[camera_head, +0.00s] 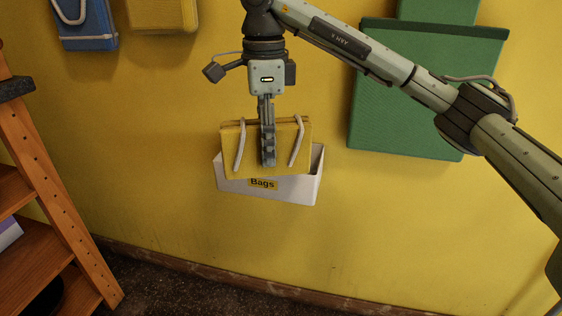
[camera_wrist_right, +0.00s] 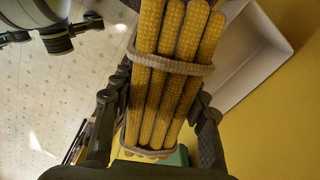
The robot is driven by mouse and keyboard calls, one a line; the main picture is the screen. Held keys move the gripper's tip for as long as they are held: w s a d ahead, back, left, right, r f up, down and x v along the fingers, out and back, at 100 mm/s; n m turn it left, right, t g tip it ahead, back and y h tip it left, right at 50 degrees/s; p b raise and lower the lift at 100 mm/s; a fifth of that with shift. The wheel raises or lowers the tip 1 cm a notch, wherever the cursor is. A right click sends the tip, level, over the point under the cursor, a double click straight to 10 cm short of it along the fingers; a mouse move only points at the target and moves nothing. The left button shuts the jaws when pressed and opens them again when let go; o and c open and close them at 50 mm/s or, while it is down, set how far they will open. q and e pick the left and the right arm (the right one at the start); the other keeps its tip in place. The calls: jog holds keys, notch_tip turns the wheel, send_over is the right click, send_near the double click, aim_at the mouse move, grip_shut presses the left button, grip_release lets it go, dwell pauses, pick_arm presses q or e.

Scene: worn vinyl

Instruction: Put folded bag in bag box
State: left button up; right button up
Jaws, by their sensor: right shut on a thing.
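The folded bag (camera_head: 283,148) is yellow with pale grey handles. My right gripper (camera_head: 267,158) is shut on it from above and holds it upright, with one finger across its broad face. The white bag box (camera_head: 303,188) is fixed on the yellow wall and has a "Bags" label on its front. In the head view the bag overlaps the box's opening, its lower edge just above the label; I cannot tell how far it is inside. In the right wrist view the bag's layered edge (camera_wrist_right: 170,60) lies between the fingers, beside the box (camera_wrist_right: 245,60). My left gripper is not in view.
A green panel-like object (camera_head: 405,100) is on the wall to the right. A blue object (camera_head: 88,28) and a yellow one (camera_head: 160,14) hang at upper left. A wooden shelf (camera_head: 60,190) stands at the left. The wall below the box is clear.

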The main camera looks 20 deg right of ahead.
jog(key=w+d, duration=0.7)
jog(key=w, duration=0.3)
notch_tip(320, 180, down, 11)
jog(key=shift+w+a+f, duration=0.1)
jog(key=shift+w+f, duration=0.05)
jog(key=shift+f, duration=0.05)
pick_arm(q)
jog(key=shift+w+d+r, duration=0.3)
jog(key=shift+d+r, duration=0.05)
pick_arm(e)
jog(key=shift+f, duration=0.1)
jog(key=shift+f, duration=0.2)
jog(key=o, duration=1.2)
jog(key=shift+c, duration=0.2)
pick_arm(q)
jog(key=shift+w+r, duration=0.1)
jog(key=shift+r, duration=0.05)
